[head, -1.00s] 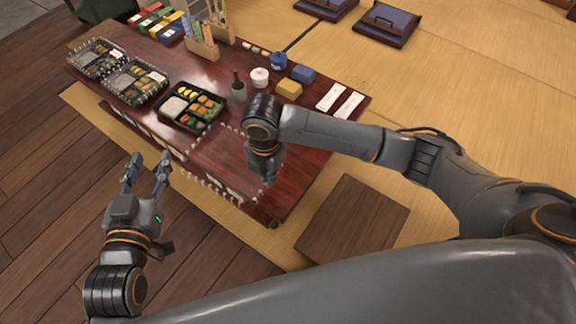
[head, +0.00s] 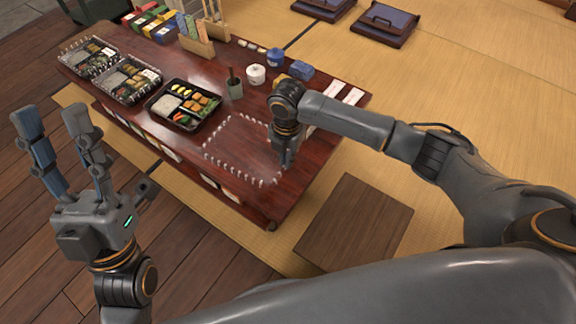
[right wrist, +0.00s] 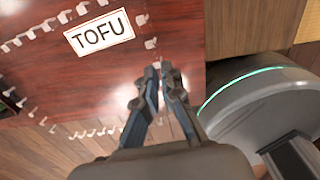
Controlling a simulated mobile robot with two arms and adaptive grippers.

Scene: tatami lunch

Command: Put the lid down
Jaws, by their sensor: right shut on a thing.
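The clear lid (head: 240,118) shows mainly as a dotted pale rim over the front right of the dark red table. My right gripper (head: 285,164) is shut at the lid's right edge. In the right wrist view, its fingers (right wrist: 157,78) are close together beside the rim (right wrist: 150,44); the grip itself is hard to see. I cannot tell whether the lid touches the table. An open black bento box (head: 160,109) with rice and other food stands left of the lid. My left gripper (head: 55,112) is open and empty at the left, away from the table.
Two covered bentos (head: 128,80) stand at the table's left. A green cup (head: 235,90), white jar (head: 256,75) and blue jar (head: 275,58) stand behind the lid. White towels (head: 349,96) lie at right. A TOFU label (right wrist: 98,36) shows.

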